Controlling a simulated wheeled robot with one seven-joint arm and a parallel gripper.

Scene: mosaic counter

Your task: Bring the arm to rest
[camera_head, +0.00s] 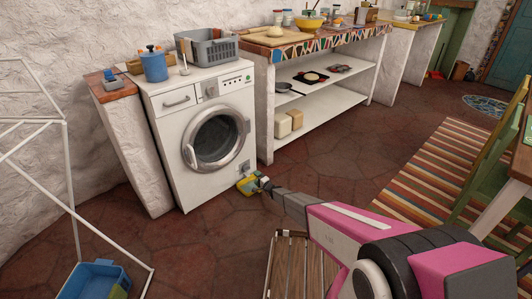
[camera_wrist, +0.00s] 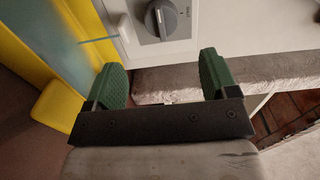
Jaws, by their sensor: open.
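My arm reaches forward from the lower right in the head view, and my gripper (camera_head: 264,184) is low, in front of the washing machine's (camera_head: 168,150) lower right corner. In the wrist view my gripper (camera_wrist: 161,80) has its two green-padded fingers wide apart, with nothing held between them. Beyond the fingers are the machine's white front and a grey round knob (camera_wrist: 162,18). A yellow-edged object (camera_head: 246,186) is just left of my gripper; its yellow edge and blue-grey inside fill the left of the wrist view (camera_wrist: 60,112). Whether my gripper touches it, I cannot tell.
A wooden slatted piece (camera_head: 286,262) stands below my arm. A white wire rack (camera_head: 68,160) and a blue bin (camera_head: 92,282) are at the left. A mosaic counter (camera_head: 300,48) with shelves is behind. A striped rug (camera_head: 432,172) and green chair (camera_head: 488,185) are right.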

